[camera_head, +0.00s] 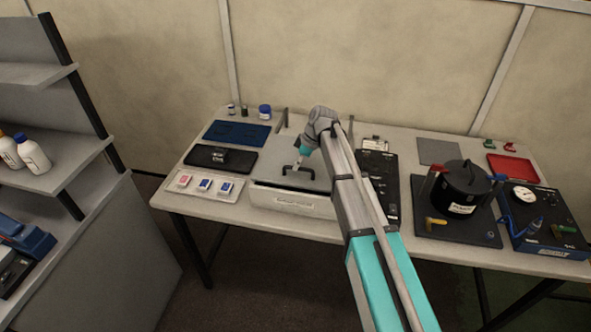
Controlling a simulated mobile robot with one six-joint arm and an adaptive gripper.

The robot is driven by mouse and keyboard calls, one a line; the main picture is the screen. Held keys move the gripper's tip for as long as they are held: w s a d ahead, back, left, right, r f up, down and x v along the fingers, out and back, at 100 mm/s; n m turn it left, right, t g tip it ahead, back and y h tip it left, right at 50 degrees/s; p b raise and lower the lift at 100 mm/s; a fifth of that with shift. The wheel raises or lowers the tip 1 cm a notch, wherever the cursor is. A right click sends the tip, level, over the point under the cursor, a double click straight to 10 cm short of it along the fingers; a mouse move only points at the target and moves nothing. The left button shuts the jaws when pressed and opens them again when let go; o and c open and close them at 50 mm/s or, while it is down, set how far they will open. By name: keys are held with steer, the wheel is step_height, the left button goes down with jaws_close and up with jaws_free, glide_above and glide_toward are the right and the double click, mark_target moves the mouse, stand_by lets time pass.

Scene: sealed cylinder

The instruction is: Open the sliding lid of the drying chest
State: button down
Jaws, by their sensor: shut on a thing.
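The drying chest (293,204) is a pale box with a label on its front, near the front edge of the table. Its flat grey lid (268,168) lies on top and carries a dark bar handle (290,173). A thin dark line shows between the lid's front edge and the front wall; I cannot tell whether this is a gap. My gripper (298,166) is over the lid, small in view, and shut on the handle. My arm hides the right part of the chest and lid.
Left of the chest are a tray with small boxes (205,185), a black case (220,157) and a blue mat (237,132). Small jars (265,111) stand behind. To the right are a black panel (378,185), a black cylinder (462,184) and a gauge unit (545,220).

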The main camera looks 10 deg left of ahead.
steer(key=w, duration=1.9)
steer(key=shift+w, duration=0.15)
steer(key=c, duration=0.6)
jaws_free()
steer(key=shift+c, duration=0.2)
steer(key=shift+s, duration=0.2)
